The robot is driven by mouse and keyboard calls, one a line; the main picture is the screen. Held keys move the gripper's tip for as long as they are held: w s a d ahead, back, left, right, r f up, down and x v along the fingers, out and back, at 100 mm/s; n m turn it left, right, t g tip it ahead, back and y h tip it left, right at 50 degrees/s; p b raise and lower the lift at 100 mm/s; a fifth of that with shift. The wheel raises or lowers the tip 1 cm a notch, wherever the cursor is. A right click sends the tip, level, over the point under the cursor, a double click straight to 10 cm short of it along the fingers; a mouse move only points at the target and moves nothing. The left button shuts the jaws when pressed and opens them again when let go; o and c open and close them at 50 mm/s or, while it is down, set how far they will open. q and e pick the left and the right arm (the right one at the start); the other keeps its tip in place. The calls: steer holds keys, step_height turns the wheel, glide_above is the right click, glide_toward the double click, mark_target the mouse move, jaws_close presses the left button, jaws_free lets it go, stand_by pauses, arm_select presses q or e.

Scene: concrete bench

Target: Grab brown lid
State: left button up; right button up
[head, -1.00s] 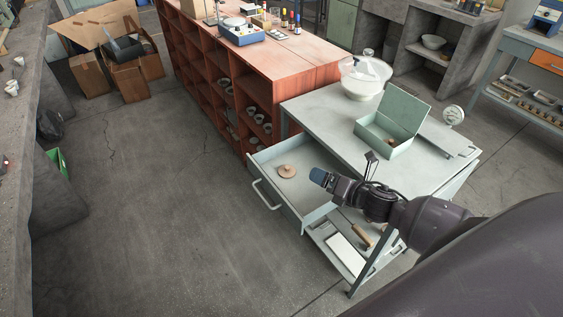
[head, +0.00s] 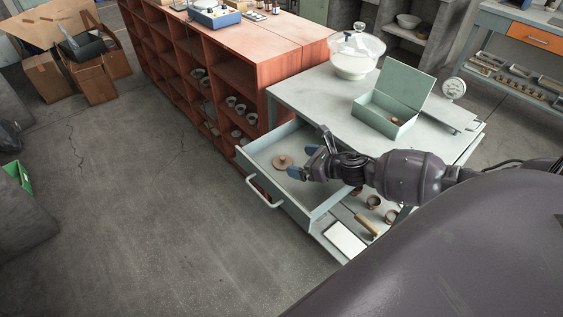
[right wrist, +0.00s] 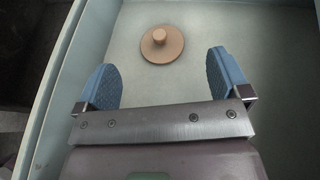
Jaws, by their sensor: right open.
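The brown lid (head: 283,161) is a small round disc with a knob on top. It lies flat in the open drawer (head: 265,190) of the pale grey-green table, and nothing touches it. In the right wrist view the lid (right wrist: 162,45) is beyond the fingertips, roughly midway between them. My right gripper (head: 310,157) is over the drawer, just right of the lid. Its two blue-padded fingers, which also show in the right wrist view (right wrist: 165,75), are apart and empty. My left gripper does not show.
The drawer's walls and handle (head: 266,192) surround the lid. On the tabletop stand an open green box (head: 395,105) and a glass bowl (head: 355,55). A lower shelf holds a white slab (head: 345,238) and several small brown items. A red shelf unit (head: 235,70) adjoins the table.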

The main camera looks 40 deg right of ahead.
mark_target(283, 158)
steer(key=shift+b+x, duration=0.6)
steer(key=shift+x, duration=2.85)
steer(key=c, duration=1)
